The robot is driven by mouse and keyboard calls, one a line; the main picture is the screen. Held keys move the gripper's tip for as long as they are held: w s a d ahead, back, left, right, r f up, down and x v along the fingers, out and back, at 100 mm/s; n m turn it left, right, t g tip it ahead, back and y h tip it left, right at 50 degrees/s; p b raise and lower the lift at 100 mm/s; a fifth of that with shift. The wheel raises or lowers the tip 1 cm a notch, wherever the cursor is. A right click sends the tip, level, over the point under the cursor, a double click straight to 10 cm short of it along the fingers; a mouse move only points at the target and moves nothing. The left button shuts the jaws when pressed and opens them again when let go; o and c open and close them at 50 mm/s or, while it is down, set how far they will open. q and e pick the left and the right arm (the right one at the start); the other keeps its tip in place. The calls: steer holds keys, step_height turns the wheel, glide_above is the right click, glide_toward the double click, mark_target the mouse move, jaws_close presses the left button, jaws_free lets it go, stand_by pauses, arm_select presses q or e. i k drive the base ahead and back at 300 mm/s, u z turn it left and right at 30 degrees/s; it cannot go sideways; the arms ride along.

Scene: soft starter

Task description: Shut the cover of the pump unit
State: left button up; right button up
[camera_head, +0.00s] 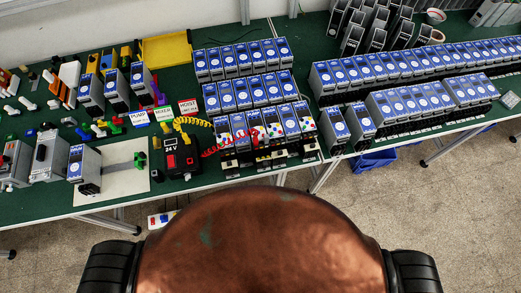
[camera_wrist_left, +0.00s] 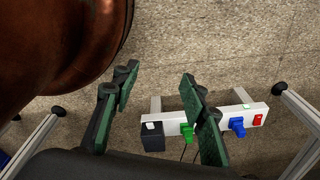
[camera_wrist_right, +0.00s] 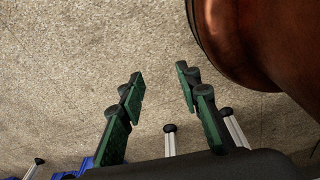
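Three small white signs stand on the green table in the head view: a pump sign (camera_head: 140,115), a mixer sign (camera_head: 163,114) and a hoist sign (camera_head: 188,106). Behind and left of them are three grey units with blue fronts: a left unit (camera_head: 90,92), a middle unit (camera_head: 115,88) and a right unit (camera_head: 141,80). I cannot tell which is the pump unit or how its cover stands. My left gripper (camera_wrist_left: 159,74) is open and empty over the floor in the left wrist view. My right gripper (camera_wrist_right: 159,72) is open and empty over the floor. Neither shows in the head view.
A black-and-red 24 V supply (camera_head: 181,155) with coiled cables stands near the table's front edge. Rows of similar units fill the right side. A power strip (camera_wrist_left: 240,120) lies below the table.

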mark_target(265, 162)
steer(key=z, duration=1.35)
steer(key=k, duration=1.3)
steer(key=u, duration=1.2)
